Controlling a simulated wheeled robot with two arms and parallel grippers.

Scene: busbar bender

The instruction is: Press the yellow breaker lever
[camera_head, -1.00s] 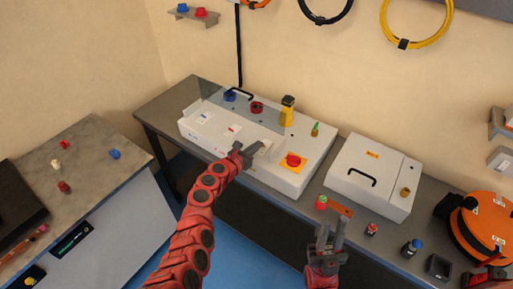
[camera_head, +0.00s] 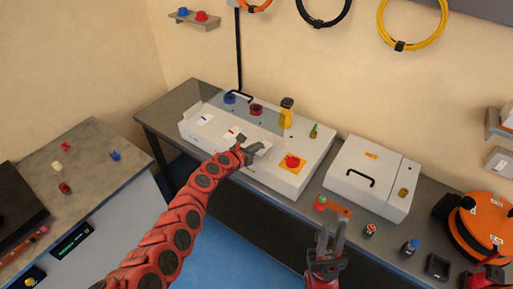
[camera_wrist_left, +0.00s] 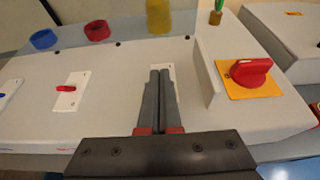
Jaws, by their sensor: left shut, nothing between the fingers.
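The white breaker box (camera_head: 205,125) lies on the back bench, with a clear cover over its rear part. My left gripper (camera_head: 247,145) is at its front part, fingers shut and empty. In the left wrist view the shut fingers (camera_wrist_left: 160,75) cover most of a small white switch plate (camera_wrist_left: 168,68). No yellow lever shows on that plate; whatever sits there is hidden. Plates with a red lever (camera_wrist_left: 67,88) and a blue lever (camera_wrist_left: 3,95) lie to its left. I cannot tell whether the fingers touch the box. My right gripper (camera_head: 329,232) is open and empty before the bench.
A red knob on a yellow plate (camera_wrist_left: 250,75) stands right of the left fingers, behind a low white wall (camera_wrist_left: 208,75). A yellow post (camera_head: 286,113) rises at the box's back. A second white box (camera_head: 372,178) and an orange reel (camera_head: 487,230) stand to the right.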

